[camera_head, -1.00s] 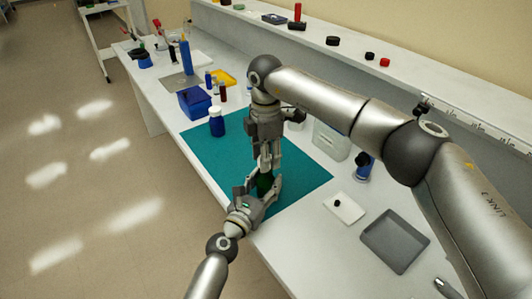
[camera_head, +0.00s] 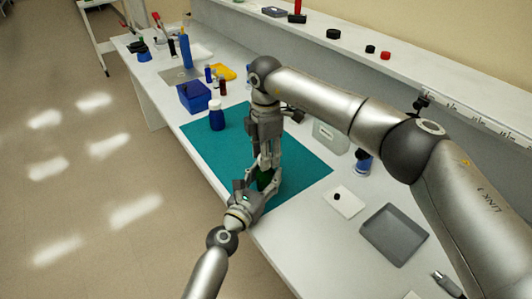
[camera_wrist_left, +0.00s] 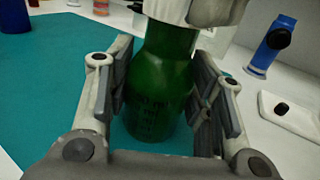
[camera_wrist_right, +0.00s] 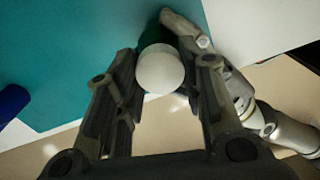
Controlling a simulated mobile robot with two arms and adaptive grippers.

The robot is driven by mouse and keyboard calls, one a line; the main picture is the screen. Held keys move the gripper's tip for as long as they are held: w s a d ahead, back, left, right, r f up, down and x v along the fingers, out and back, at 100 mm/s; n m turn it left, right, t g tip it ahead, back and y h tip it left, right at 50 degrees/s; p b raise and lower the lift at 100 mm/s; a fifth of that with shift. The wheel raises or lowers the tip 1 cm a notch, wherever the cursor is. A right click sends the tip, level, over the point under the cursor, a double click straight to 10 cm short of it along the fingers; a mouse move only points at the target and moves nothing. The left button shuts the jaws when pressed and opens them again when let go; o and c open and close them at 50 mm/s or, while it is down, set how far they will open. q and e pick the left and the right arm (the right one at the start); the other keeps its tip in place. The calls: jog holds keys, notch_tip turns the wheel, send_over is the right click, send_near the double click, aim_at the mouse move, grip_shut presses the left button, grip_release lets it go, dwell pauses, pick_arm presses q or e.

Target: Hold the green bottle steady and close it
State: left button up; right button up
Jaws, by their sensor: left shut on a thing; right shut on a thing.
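The green bottle (camera_head: 264,179) stands upright over the front edge area of the teal mat (camera_head: 215,150), mostly hidden by my grippers in the head view. My left gripper (camera_head: 262,190) is shut around its body from the front; the left wrist view shows the green glass (camera_wrist_left: 158,90) between both fingers. My right gripper (camera_head: 266,162) points down from above. In the right wrist view its fingers are shut on a round white cap (camera_wrist_right: 160,68) at the bottle's top. The cap's lower part shows in the left wrist view (camera_wrist_left: 168,10). I cannot tell how tightly the cap sits.
A blue bottle with a white cap (camera_head: 216,118) and a blue box (camera_head: 194,97) stand to the left. A white plate (camera_head: 343,202) with a small black piece and a grey tray (camera_head: 394,235) lie to the right.

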jog(key=shift+f, duration=0.55)
jog(key=m, duration=0.5)
jog(key=shift+m, duration=0.4)
jog(key=m, duration=0.4)
jog(key=o, duration=0.7)
jog(key=shift+o, duration=0.2)
